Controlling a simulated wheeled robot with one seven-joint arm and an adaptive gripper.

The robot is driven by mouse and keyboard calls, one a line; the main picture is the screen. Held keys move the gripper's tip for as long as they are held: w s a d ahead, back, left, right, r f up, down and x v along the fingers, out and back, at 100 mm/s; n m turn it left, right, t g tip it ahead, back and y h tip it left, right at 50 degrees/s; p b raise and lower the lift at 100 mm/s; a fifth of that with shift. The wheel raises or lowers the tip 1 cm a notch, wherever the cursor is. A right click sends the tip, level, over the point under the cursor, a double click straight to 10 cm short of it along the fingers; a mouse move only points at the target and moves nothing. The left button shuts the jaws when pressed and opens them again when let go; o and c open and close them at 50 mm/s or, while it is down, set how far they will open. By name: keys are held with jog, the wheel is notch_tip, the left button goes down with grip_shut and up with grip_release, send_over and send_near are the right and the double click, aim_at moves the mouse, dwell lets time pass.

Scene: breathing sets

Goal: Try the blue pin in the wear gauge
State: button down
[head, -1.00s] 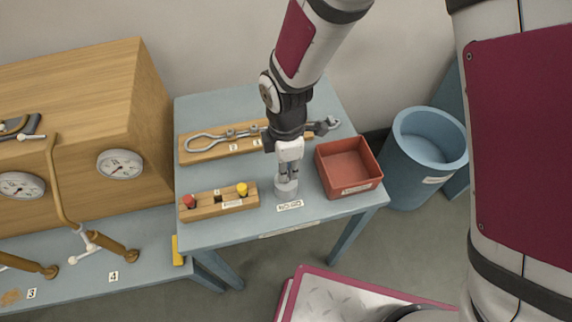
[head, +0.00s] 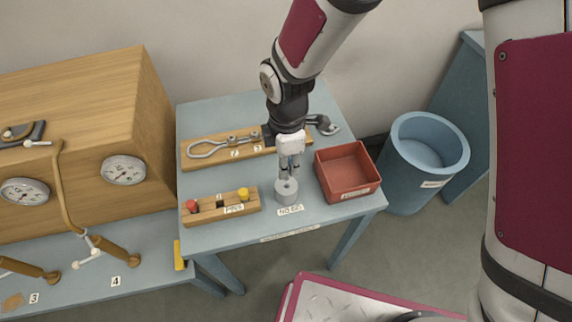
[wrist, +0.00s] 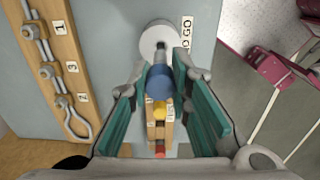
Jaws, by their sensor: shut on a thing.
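My gripper (head: 288,172) is shut on the blue pin and stands upright just above the wear gauge. The gauge (head: 286,192) is a short grey cylinder on the table, behind a "NO GO" label (head: 290,210). In the wrist view the blue pin head (wrist: 160,84) sits between my teal finger pads, its grey shank pointing at the hole in the gauge top (wrist: 150,38). The shank tip is at the hole; I cannot tell how deep it is. The wooden pin rack (head: 210,212) holds a red pin (head: 191,205) and a yellow pin (head: 243,193), with a dark empty slot between.
A red tray (head: 347,192) stands close right of the gauge. A wooden board (head: 195,164) with metal tools lies behind, partly hidden by my arm. A blue bin (head: 400,190) stands right of the table. Free table shows between rack and board.

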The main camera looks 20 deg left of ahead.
jog(key=shift+r, duration=0.25)
jog(key=shift+f, duration=0.1)
jog(key=shift+f+b, duration=0.65)
jog(key=shift+f, duration=0.95)
jog(key=shift+f, duration=0.45)
jog(key=shift+r, duration=0.2)
dwell(0.7)
jog(key=shift+r+p, duration=0.6)
jog(key=shift+r, duration=1.35)
jog(key=shift+w, duration=0.1)
